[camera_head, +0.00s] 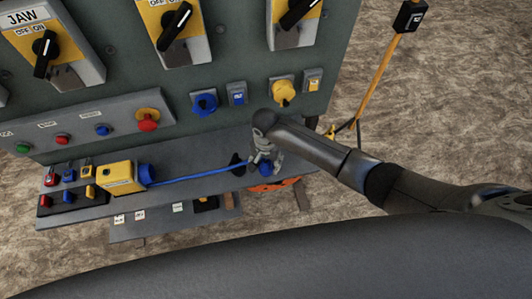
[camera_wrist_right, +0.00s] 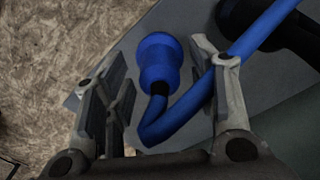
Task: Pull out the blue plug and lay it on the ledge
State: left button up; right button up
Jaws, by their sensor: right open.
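The blue plug (camera_head: 266,168) is at the right end of the grey ledge (camera_head: 205,164), beside my right gripper (camera_head: 262,160). In the right wrist view the blue plug (camera_wrist_right: 157,62) shows between the two fingers of my right gripper (camera_wrist_right: 160,100), with gaps on both sides. The gripper is open. The plug's blue cable (camera_head: 205,172) runs left along the ledge to a blue fitting on a yellow box (camera_head: 121,177). In the wrist view the cable bends back past the right finger. Whether the plug rests fully on the ledge is hard to tell. My left gripper is out of view.
A blue socket (camera_head: 204,104) and a yellow socket (camera_head: 283,93) are on the panel above the ledge. Small red, blue and yellow locks (camera_head: 68,176) stand at the ledge's left. The ledge's edge lies near the plug.

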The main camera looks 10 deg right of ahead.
aim_at(266, 161)
notch_tip(266, 161, up, 11)
jog(key=s+n+t+y, duration=0.15)
jog(key=s+n, duration=0.25)
jog(key=s, duration=0.5)
jog(key=s+d+r+n+t+h, duration=0.1)
jog(key=s+d+r+n+t, duration=0.15)
jog(key=s+d, duration=0.85)
notch_tip(266, 161, down, 28)
jog(key=d+n+g+b, duration=0.1)
jog(key=g+b, duration=0.1)
jog(key=b, duration=0.2)
jog(key=s+d+f+g+b, duration=0.1)
jog(key=s+d+f+b, duration=0.2)
jog(key=s+f, duration=1.4)
notch_tip(266, 161, down, 4)
jog(key=shift+r, duration=0.15)
